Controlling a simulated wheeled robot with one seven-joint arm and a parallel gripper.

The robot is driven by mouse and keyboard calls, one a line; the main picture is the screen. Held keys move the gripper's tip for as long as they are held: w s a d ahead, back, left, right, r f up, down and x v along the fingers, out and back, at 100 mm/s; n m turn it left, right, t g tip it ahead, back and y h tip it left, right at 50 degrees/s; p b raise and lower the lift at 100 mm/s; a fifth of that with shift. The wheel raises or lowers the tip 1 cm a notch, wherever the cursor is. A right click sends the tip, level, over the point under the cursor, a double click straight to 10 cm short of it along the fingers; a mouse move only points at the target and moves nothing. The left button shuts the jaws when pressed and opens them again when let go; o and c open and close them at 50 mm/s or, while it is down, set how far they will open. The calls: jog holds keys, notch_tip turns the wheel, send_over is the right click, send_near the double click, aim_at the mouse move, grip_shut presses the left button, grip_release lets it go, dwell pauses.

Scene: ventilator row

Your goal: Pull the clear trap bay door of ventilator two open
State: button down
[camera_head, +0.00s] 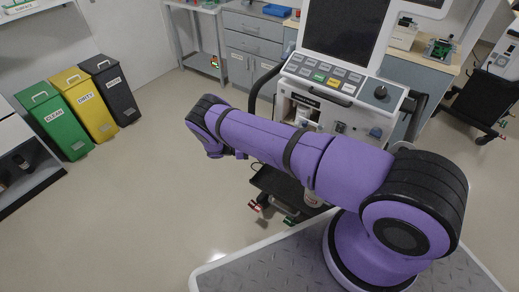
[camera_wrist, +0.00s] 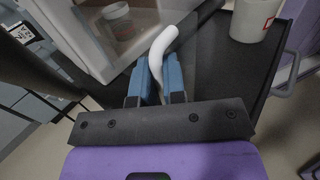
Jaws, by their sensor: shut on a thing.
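The ventilator (camera_head: 345,85) stands beyond my arm in the head view, with a screen, a button panel and a knob. Its trap bay (camera_head: 302,108) shows only partly above my arm. In the wrist view a white curved handle (camera_wrist: 164,45) stands between the two blue fingers of my gripper (camera_wrist: 159,78), which are shut on it. Behind it is the pale bay front (camera_wrist: 88,48), with a small cup (camera_wrist: 117,17) visible inside. The clear door is hard to make out, and I cannot tell how far it stands open.
A white container with a red mark (camera_wrist: 257,18) stands on a dark shelf (camera_wrist: 225,72) right of the handle. Green (camera_head: 55,118), yellow (camera_head: 85,103) and black (camera_head: 112,90) bins line the left wall. Open floor (camera_head: 165,185) lies between them and my arm.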

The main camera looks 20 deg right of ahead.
jog(key=shift+w+a+m+g, duration=0.15)
jog(key=shift+w+m+g, duration=0.25)
jog(key=shift+w+g, duration=0.2)
jog(key=c, duration=1.2)
grip_release()
jog(key=shift+a, duration=0.1)
jog(key=v, duration=1)
jog(key=shift+w+a+r, duration=0.2)
jog(key=shift+w, duration=0.05)
